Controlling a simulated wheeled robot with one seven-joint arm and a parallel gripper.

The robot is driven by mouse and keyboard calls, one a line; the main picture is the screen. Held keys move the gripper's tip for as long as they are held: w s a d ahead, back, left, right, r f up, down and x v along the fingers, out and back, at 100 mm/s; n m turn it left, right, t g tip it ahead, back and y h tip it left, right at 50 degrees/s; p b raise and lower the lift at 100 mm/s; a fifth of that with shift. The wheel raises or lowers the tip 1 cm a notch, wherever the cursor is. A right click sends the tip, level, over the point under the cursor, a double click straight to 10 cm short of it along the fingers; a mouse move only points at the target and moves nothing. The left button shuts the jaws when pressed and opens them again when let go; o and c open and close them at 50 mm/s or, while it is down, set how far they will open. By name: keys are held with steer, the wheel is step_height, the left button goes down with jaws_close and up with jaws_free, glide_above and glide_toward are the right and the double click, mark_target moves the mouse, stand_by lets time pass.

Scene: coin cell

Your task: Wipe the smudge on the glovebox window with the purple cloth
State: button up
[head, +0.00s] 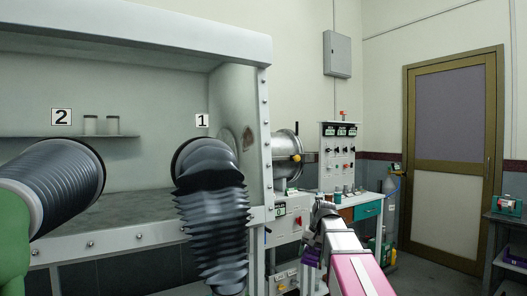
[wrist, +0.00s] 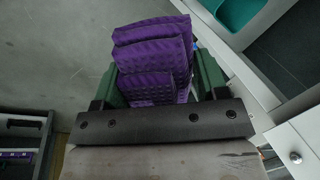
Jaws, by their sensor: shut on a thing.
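The glovebox window (head: 110,185) fills the left of the head view. A brownish smudge (head: 249,139) shows near its right edge, right of the number 1 label. My gripper (wrist: 156,72) is shut on the folded purple cloth, its green fingers on either side of it. The cloth (wrist: 150,52) shows a dimpled surface and stacked folds in the wrist view. In the head view my gripper points down right of the glovebox, and a purple bit of the cloth (head: 311,257) shows below it. The cloth is apart from the window.
Two black gloves (head: 212,225) (head: 62,185) stick out of the glovebox front. A round metal antechamber (head: 286,155) juts from its right side. A workbench (head: 368,198) with a control panel (head: 341,150) stands behind my arm. Open floor lies before the door (head: 452,160).

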steer(key=w+a+r+m+t+y, duration=0.2)
steer(key=w+a+r, duration=0.1)
steer(key=r, duration=0.2)
steer(key=w+a+r+m+t+y, duration=0.1)
steer(key=w+a+r, duration=0.25)
steer(key=r, duration=0.25)
steer(key=m+t+y, duration=0.4)
steer(key=m+t, duration=0.1)
steer(key=t, duration=0.5)
glide_toward(254, 136)
steer(key=shift+x, duration=2.55)
steer(key=shift+w+a, duration=0.35)
steer(key=shift+w, duration=0.55)
steer(key=shift+s+a, duration=0.1)
